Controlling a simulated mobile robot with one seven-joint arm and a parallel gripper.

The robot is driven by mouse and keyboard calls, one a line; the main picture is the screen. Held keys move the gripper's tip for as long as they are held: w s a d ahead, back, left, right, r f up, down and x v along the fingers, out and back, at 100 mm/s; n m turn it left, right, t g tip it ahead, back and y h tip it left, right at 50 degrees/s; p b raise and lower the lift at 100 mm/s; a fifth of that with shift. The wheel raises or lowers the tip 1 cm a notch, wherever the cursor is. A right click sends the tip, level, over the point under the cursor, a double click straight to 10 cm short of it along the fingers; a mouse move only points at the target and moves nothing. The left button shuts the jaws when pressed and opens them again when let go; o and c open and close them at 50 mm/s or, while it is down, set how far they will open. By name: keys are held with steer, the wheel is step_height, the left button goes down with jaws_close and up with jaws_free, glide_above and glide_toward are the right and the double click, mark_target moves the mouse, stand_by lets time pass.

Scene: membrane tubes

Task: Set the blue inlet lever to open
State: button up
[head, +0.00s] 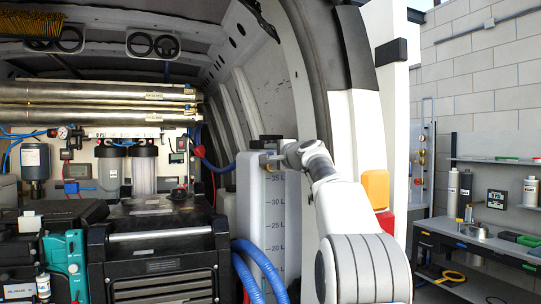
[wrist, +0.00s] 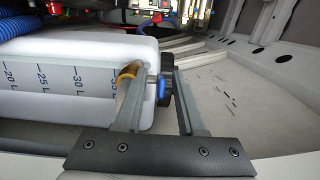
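In the wrist view a small blue lever (wrist: 162,88) shows between the two fingers of my gripper (wrist: 159,76), next to a black cap (wrist: 166,98) at the end of a white tank (wrist: 60,82). A brass-coloured fitting (wrist: 128,72) sits beside the left finger. The fingers stand apart, and I see no contact with the lever. I cannot tell whether the lever is set open or closed. In the head view my gripper (head: 270,159) is at the top of the white tank (head: 262,205); the blue lever cannot be made out there.
Blue hoses (head: 258,268) run beside the tank. A black case (head: 160,255), filter housings (head: 143,168) and steel membrane tubes (head: 100,92) fill the van's left side. The van's door frame (head: 352,70) rises close to my arm. A workbench (head: 475,240) stands outside at right.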

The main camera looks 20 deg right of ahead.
steer(key=s+d+b, duration=0.1)
steer(key=s+b, duration=0.5)
steer(key=s, duration=1.1)
steer(key=shift+s+d, duration=0.2)
steer(key=shift+c, duration=0.3)
